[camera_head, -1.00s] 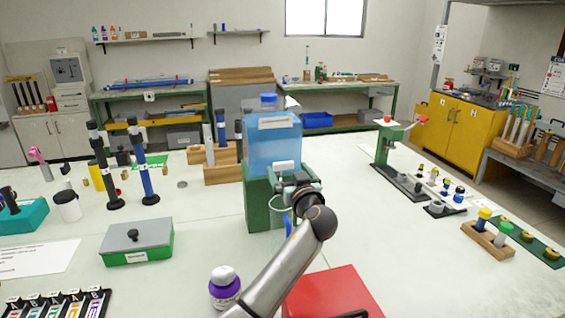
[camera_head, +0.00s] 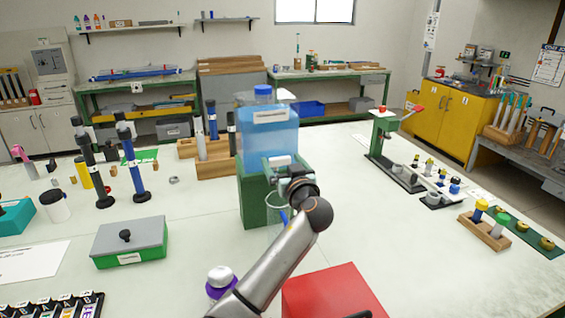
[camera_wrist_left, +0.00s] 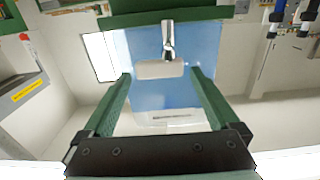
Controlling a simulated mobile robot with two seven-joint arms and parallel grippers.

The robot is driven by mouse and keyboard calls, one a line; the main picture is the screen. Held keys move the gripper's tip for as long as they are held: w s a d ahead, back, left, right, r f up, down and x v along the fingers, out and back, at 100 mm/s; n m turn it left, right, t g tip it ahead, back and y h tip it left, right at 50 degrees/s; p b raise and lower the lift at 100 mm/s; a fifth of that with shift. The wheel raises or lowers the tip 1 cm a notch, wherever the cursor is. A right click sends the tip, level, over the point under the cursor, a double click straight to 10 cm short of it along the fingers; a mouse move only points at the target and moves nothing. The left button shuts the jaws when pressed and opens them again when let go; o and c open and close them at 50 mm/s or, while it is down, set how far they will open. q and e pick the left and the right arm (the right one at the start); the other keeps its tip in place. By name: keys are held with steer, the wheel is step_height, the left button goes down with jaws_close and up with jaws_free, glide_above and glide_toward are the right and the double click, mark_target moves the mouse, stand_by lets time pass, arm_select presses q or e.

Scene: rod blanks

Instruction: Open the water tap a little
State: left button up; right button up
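The water tank (camera_head: 268,142) is a clear blue container with a blue cap on a green stand (camera_head: 256,203). In the left wrist view, the tank's tap shows a metal body (camera_wrist_left: 168,38) and a pale lever (camera_wrist_left: 160,70). My left gripper (camera_wrist_left: 160,74) is open; its two green fingers stand on either side of the lever, with gaps visible on both sides. In the head view, my left gripper (camera_head: 287,182) is at the tank's front and partly covers the tap. A clear vessel (camera_head: 275,222) below is partly hidden by my arm. My right gripper is not in view.
A red box (camera_head: 335,292) lies at the front. A green box with a grey lid (camera_head: 130,243) and a purple bottle with a white cap (camera_head: 220,278) stand left. Dark and blue rods (camera_head: 135,165) stand upright farther left. Bare table lies right of the stand.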

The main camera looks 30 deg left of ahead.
arm_select(q)
steer(key=c, duration=1.2)
steer(key=shift+a, duration=0.1)
steer(key=shift+s+r+m+t+h+p, duration=0.1)
steer(key=shift+s+m+t+h+p, duration=0.05)
steer(key=shift+m+t+h, duration=0.4)
steer(key=shift+s+m+t+h+p, duration=0.1)
steer(key=shift+m+t+h+p, duration=0.05)
steer(key=shift+m+t+h, duration=0.35)
steer(key=m+t+h+p, duration=0.2)
steer(key=h, duration=0.1)
steer(key=m+t+h+p, duration=0.1)
steer(key=h+p, duration=0.1)
steer(key=shift+s+a+r+m, duration=0.2)
steer(key=shift+s+a+m, duration=0.15)
steer(key=shift+f+m+t+h+p, duration=0.15)
steer(key=shift+m+t+h+p, duration=0.2)
steer(key=shift+m+h+p, duration=0.4)
steer(key=shift+h, duration=0.3)
